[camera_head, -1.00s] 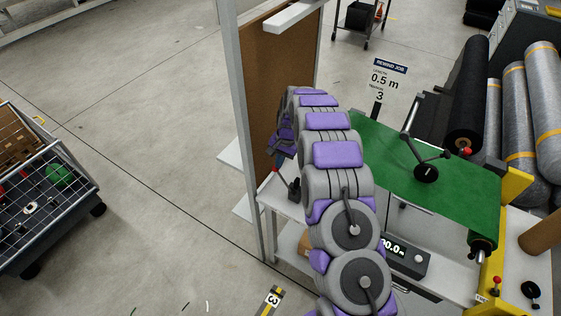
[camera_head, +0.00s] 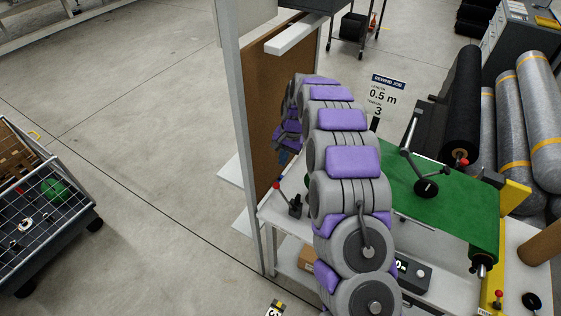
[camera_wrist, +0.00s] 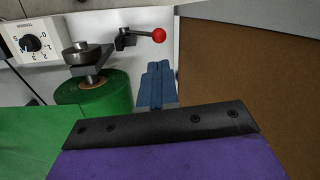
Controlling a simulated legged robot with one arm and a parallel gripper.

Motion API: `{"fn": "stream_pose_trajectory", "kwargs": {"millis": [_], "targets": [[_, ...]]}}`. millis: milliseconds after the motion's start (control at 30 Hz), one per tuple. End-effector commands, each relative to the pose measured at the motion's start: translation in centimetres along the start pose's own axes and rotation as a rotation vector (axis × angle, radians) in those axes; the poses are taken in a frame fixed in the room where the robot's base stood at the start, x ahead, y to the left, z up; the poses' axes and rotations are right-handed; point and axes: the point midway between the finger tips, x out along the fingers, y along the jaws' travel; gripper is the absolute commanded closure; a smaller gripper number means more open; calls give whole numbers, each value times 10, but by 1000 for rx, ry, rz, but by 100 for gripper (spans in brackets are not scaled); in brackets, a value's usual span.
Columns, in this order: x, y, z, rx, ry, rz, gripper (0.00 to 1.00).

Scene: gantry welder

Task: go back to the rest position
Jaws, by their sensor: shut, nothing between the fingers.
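My gripper (camera_wrist: 158,86) shows in the wrist view as two blue fingers lying together, shut and empty. They point toward the strip between a green roll (camera_wrist: 98,98) and a brown board (camera_wrist: 250,90). In the head view my grey arm with purple pads arches over the bench, and its far end is mostly hidden behind its own links. A bit of the blue gripper (camera_head: 284,157) shows beside the brown board (camera_head: 265,110), above the lever with a red knob (camera_head: 277,187).
The bench holds a green sheet (camera_head: 445,205), a crank (camera_head: 425,187) and a display box (camera_head: 412,273) partly covered by my arm. In the wrist view a red-knobbed lever (camera_wrist: 158,35) and a tension dial (camera_wrist: 32,43) are close. A wire cart (camera_head: 45,215) stands left; floor between is clear.

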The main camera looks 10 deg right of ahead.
Motion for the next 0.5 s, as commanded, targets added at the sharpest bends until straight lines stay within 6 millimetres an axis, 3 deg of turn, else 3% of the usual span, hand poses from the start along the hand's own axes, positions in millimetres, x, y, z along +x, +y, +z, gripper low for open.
{"fn": "stream_pose_trajectory", "kwargs": {"millis": [500], "targets": [[-2,0,3,-5,-1,1,100]]}}
